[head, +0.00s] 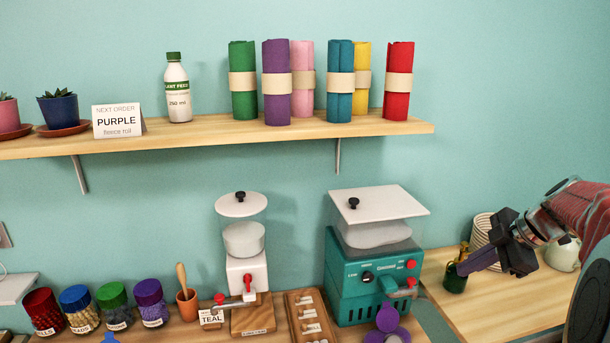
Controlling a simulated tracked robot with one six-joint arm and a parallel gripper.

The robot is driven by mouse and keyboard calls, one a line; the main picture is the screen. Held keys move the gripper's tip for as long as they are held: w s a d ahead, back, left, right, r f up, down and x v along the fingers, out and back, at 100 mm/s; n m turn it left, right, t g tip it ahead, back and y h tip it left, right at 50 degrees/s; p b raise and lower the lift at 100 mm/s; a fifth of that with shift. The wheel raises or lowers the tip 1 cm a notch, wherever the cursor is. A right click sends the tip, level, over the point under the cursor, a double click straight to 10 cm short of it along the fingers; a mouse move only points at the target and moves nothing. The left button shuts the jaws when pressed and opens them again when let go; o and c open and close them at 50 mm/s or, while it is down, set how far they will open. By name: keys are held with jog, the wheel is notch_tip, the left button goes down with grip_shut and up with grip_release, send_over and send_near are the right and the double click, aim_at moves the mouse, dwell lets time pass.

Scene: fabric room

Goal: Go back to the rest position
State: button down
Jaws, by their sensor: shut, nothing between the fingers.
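My gripper (474,262) is at the right of the head view, at the end of my reddish arm. Its fingers are shut and hold nothing. It points left and down, and its tip appears close to a small dark green pot (455,277) on the right-hand wooden top; I cannot tell whether they touch. A teal machine (361,283) with a white lid stands left of the gripper, apart from it.
Rolled fleeces, among them a purple roll (276,84), stand on the wall shelf (215,134) beside a bottle (177,92) and a PURPLE order card (117,121). Below are a white dispenser (246,272) and lidded jars (111,306). Stacked bowls (481,231) and a pale teapot (563,254) stand behind my gripper.

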jog(key=s+f+m+g+h, duration=0.1)
jog(key=s+f+m, duration=0.3)
jog(key=m, duration=0.6)
jog(key=s+a+m+h, duration=0.1)
jog(key=s+a, duration=0.4)
jog(key=a, duration=0.3)
jog(key=s+a+r+m, duration=0.1)
jog(key=s+a+m, duration=0.1)
jog(key=s+a, duration=0.4)
jog(key=s+a+m+t+h, duration=0.1)
jog(key=s+a, duration=0.5)
jog(key=a, duration=0.6)
jog(key=shift+s+r+m+h, duration=0.15)
jog(key=shift+m+h, duration=0.15)
jog(key=shift+m, duration=0.4)
